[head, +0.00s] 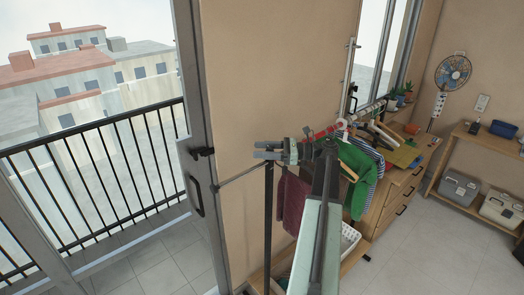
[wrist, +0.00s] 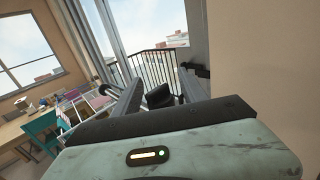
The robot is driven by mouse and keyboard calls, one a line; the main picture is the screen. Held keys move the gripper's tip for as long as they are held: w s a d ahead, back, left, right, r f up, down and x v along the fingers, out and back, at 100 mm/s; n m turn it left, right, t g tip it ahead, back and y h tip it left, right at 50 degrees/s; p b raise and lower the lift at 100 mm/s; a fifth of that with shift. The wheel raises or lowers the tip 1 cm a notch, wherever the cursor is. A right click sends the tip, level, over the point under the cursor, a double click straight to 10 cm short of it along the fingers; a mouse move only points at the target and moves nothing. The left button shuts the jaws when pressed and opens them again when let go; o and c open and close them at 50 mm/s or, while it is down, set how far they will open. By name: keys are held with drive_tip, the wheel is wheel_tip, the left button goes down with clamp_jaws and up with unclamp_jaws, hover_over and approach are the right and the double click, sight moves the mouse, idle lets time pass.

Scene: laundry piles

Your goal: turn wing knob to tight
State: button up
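In the wrist view a dark, blocky piece (wrist: 158,97), which looks like the wing knob, sits between the two fingers of my gripper (wrist: 160,82). The fingers are apart, with a gap visible on each side of it, so I see no grip on it. In the head view my gripper (head: 267,151) points left at the top of a black upright post (head: 268,215). My arm comes up from the bottom and hides part of the clothes rail behind it. The knob cannot be made out in the head view, and its turn angle is unclear.
A grey-framed balcony door (head: 195,130) with a black handle stands at the left, with a thin rod between it and the post. A maroon garment (head: 291,200) and a green garment (head: 358,175) hang close behind my arm. A white basket (head: 350,238) sits below. Floor at right is clear.

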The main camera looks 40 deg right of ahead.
drive_tip(key=v, duration=0.7)
drive_tip(key=shift+s+d, duration=0.25)
drive_tip(key=shift+s, duration=0.05)
drive_tip(key=shift+s, duration=0.1)
